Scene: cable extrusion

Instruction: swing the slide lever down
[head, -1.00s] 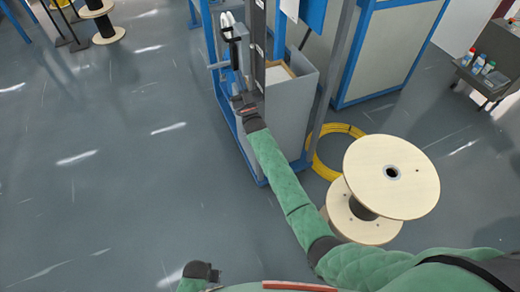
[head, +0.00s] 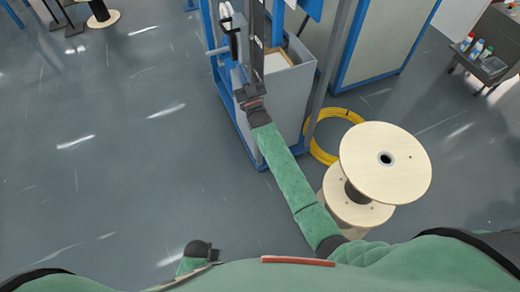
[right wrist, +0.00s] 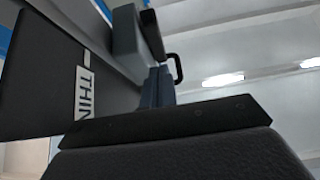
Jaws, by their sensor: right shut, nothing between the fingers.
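The machine stand (head: 258,45) has a dark upright column. A black handle (head: 234,42) sits on its left side, probably the slide lever, beside a grey crossbar. A black handle (right wrist: 175,66) also shows in the right wrist view, just right of the fingers and beyond them. My right gripper (head: 242,76) is in front of the column, below the handle. Its fingers (right wrist: 158,86) are shut and empty in the right wrist view. I cannot tell whether they touch the lever. Part of my left arm shows at the bottom left; its gripper fingers are not visible.
A grey bin (head: 285,90) stands in the blue frame, right of my right arm. A yellow cable coil (head: 322,150) and a wooden spool (head: 385,165) are on the floor to the right. A dark panel (right wrist: 50,75) is close in the right wrist view.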

